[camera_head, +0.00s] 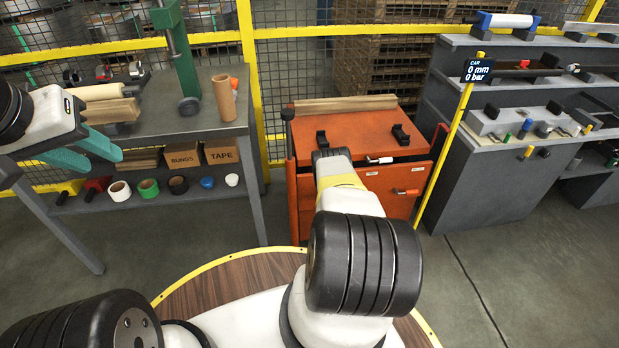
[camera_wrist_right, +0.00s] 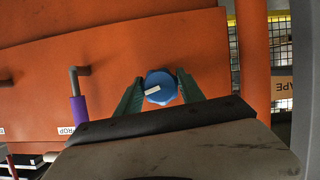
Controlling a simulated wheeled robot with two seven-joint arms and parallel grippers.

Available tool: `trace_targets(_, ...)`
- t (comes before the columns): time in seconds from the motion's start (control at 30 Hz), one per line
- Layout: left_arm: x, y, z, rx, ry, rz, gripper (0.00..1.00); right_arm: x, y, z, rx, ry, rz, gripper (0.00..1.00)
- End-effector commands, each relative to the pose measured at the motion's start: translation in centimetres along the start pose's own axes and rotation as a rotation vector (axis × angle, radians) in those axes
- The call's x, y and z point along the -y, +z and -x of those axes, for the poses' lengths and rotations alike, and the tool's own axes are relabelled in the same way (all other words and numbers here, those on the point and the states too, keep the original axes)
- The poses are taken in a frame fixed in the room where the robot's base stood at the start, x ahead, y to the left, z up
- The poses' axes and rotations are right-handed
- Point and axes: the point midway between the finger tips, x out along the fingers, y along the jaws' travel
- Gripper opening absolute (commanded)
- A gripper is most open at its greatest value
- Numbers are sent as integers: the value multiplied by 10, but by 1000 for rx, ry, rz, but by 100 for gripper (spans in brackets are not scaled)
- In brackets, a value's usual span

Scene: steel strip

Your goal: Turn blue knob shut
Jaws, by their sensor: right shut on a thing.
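The blue knob (camera_wrist_right: 160,86) sits on the orange cabinet face in the right wrist view, with a white mark across it. The two teal fingers of my right gripper (camera_wrist_right: 159,84) are on either side of the knob, closed on it. In the head view my right arm hides the knob and the right gripper. My left gripper (camera_head: 104,162) is at the left of the head view, its teal fingers apart and empty, in front of the grey workbench.
A purple-gripped handle (camera_wrist_right: 79,110) is left of the knob in the wrist view. A grey workbench (camera_head: 180,120) stands left, stepped grey racks (camera_head: 470,180) right, a yellow post (camera_head: 450,140) between cabinet and racks.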

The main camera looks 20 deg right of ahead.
Motion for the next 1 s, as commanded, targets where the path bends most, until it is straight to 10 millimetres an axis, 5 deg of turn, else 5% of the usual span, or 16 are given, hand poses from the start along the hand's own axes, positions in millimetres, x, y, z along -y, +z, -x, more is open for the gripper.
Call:
trace_targets(0.37,0,0,0,0,0,0,36,1,0,0,0,37,92,5)
trace_targets(1.0,0,0,0,0,0,0,36,2,1,0,-1,253,619,5)
